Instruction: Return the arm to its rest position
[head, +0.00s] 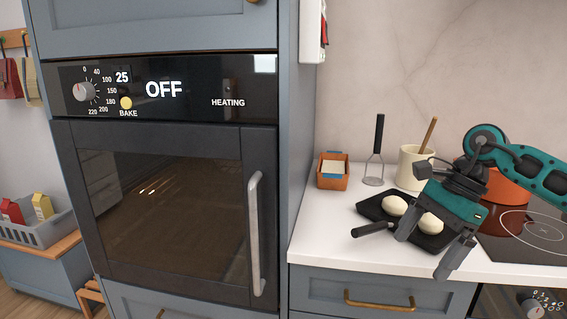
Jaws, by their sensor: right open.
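My right arm comes in from the right edge, teal and black. Its gripper (432,250) is open and empty. The gripper is in front of a black pan (372,207) on the white counter, and its fingers hide part of the pan. Two pale round pieces (395,205) lie in the pan, one partly behind my gripper. I cannot tell how high the gripper is above the counter. My left gripper is not in view.
A wall oven (170,200) with its door shut stands left, its display reading OFF. On the counter are an orange box (333,172), a masher (375,160), a cream crock (410,168) and an orange pot (505,190) by the hob. The counter's front left (320,240) is clear.

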